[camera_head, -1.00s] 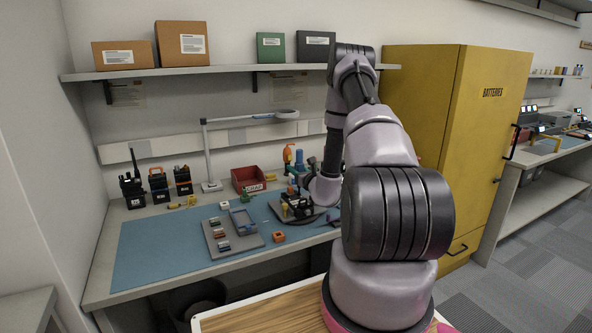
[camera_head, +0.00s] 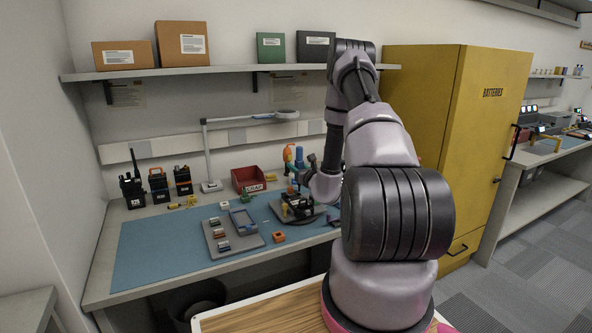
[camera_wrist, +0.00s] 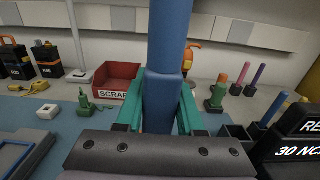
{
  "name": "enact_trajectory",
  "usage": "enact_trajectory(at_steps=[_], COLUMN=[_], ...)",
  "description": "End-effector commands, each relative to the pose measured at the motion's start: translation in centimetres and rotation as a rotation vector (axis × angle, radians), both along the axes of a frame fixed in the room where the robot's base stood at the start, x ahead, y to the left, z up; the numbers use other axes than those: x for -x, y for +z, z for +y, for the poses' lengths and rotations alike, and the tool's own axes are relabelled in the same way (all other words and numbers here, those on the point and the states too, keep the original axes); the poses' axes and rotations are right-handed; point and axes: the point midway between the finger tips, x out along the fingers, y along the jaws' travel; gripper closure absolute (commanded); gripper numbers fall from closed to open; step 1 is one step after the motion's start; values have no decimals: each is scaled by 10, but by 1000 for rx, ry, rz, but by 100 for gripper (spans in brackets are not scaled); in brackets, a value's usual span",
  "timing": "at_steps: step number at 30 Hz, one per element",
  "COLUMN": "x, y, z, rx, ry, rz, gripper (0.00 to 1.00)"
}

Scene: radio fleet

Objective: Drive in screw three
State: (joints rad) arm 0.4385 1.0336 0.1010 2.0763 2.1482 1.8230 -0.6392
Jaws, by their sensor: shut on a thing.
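My gripper (camera_wrist: 160,108) has its green fingers shut on a thick blue tool (camera_wrist: 168,60), which stands upright between them and runs out of the top of the wrist view. The blue tool also shows in the head view (camera_head: 299,154), above the back of the bench. The tool's lower tip is hidden. I cannot make out screw three or any single screw.
An orange tool (camera_head: 288,153) stands behind the blue one. A red scrap bin (camera_head: 246,180), several radios (camera_head: 158,186) and a lamp (camera_head: 207,160) line the back.

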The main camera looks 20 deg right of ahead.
Motion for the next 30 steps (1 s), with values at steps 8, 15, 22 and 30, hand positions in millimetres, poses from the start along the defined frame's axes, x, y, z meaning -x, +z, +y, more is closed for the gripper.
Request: enact_trajectory(at_steps=[8,15,22,30], x=[0,0,0,0], y=[19,33,39,39], z=[0,0,0,0], rx=[-1,0,-1,-1], ry=[0,0,0,0], rz=[-3,-3,-2,-2], gripper=[100,100,100,100])
